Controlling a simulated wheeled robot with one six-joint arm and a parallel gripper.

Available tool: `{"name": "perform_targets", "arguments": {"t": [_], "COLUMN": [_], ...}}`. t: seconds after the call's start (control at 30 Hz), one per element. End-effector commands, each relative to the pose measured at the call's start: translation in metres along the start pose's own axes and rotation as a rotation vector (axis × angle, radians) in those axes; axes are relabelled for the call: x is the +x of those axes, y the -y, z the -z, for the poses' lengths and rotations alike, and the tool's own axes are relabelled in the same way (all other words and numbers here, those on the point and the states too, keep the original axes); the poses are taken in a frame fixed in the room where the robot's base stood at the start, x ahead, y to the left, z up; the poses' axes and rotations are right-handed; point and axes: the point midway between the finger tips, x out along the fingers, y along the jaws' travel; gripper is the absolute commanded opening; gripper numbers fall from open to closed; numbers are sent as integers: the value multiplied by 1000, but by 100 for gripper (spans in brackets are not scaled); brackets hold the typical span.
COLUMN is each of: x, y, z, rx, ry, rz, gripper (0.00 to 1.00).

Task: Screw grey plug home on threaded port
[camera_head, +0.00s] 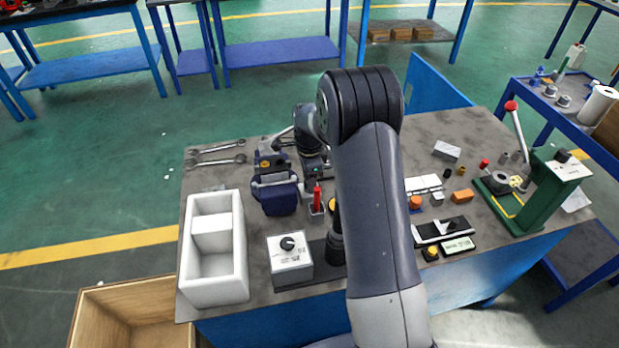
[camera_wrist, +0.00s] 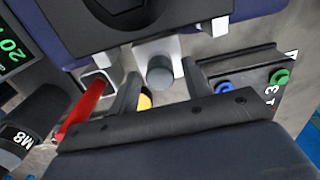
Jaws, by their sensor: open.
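In the wrist view, a round grey plug (camera_wrist: 160,72) sits end-on in front of a white block (camera_wrist: 158,47) on a navy-blue body (camera_wrist: 80,25). The threads of the port are not visible, so I cannot tell how deep the plug sits. My gripper (camera_wrist: 161,76) is open, with one dark finger on each side of the plug; I cannot tell whether either finger touches it. In the head view, the navy-blue body (camera_head: 277,199) stands on the bench, left of my arm. The plug and my fingertips cannot be made out there.
A red-handled tool (camera_wrist: 86,110) stands in a square white holder (camera_wrist: 103,80) close left of my fingers. A black M8 cylinder (camera_wrist: 35,125) is farther left. A dark rack (camera_wrist: 250,75) with blue and green rings lies right. In the head view, a white bin (camera_head: 238,260) stands at the bench's left.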

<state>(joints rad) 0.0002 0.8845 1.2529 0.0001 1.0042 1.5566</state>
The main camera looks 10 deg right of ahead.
Motion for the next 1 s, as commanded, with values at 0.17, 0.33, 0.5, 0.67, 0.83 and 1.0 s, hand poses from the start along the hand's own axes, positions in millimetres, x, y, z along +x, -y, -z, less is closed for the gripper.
{"name": "perform_targets", "arguments": {"t": [0.17,0.33,0.5,0.67,0.83,1.0], "x": [0,0,0,0,0,0], "y": [0,0,0,0,0,0], "z": [0,0,0,0,0,0], "rx": [-133,-325,-436,-509,-699,-855], "ry": [0,0,0,0,0,0], "rz": [0,0,0,0,0,0], "gripper": [46,46,46,46,46,46]}}
